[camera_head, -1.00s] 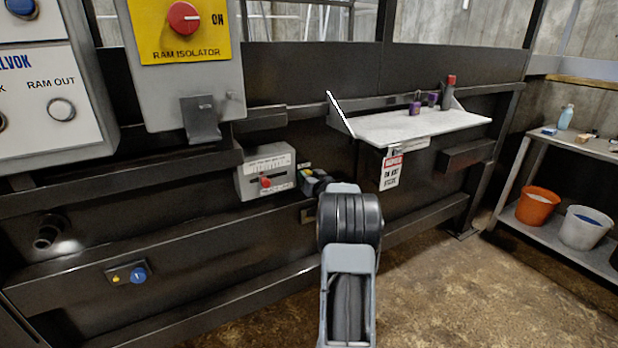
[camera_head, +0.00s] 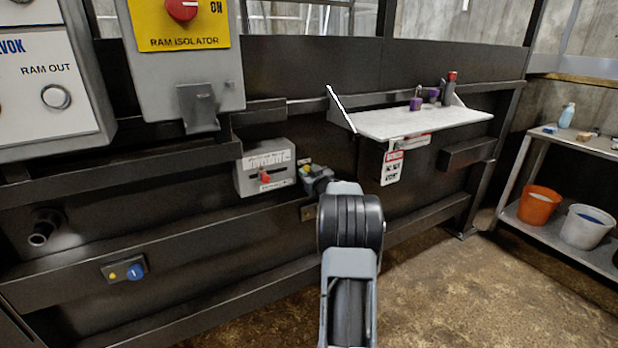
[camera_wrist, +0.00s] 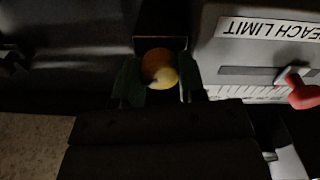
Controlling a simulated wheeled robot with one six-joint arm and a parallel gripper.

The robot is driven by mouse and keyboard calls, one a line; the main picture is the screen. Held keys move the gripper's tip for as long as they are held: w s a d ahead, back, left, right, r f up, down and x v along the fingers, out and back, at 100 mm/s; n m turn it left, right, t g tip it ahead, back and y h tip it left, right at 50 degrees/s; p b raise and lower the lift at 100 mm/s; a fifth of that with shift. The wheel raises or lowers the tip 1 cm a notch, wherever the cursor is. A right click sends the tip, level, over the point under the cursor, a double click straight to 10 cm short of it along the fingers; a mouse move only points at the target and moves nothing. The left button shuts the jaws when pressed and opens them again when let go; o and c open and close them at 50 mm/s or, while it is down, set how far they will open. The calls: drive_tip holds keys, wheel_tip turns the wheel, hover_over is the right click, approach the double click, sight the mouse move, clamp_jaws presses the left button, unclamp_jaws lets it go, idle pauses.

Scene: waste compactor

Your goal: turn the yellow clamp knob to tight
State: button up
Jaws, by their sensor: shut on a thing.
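The yellow clamp knob (camera_wrist: 160,68) is round and shows between the two finger pads of my gripper (camera_wrist: 159,80) in the wrist view. My gripper is shut on it, with one pad on each side. A dark mark shows on the knob's lower left face; I cannot tell its setting. In the head view my gripper (camera_head: 312,173) is at the dark panel, right of the grey limit box, and my wrist hides much of it.
The grey limit box (camera_head: 265,168) with a red slider stands close beside my gripper; it also shows in the wrist view (camera_wrist: 245,55). A white shelf (camera_head: 425,122) juts out to the right. A blue knob (camera_head: 135,271) sits low on the left.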

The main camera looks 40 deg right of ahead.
drive_tip(key=shift+f+n+y+b, duration=0.1)
drive_tip(key=shift+n+y+b, duration=0.2)
drive_tip(key=shift+n+b, duration=5.4)
drive_tip(key=n+p, duration=0.2)
drive_tip(key=n, duration=0.1)
drive_tip(key=shift+p, duration=0.4)
drive_tip(key=o, duration=0.9)
drive_tip(key=p+v, duration=0.1)
drive_tip(key=v, duration=1.3)
drive_tip(key=shift+f, duration=0.1)
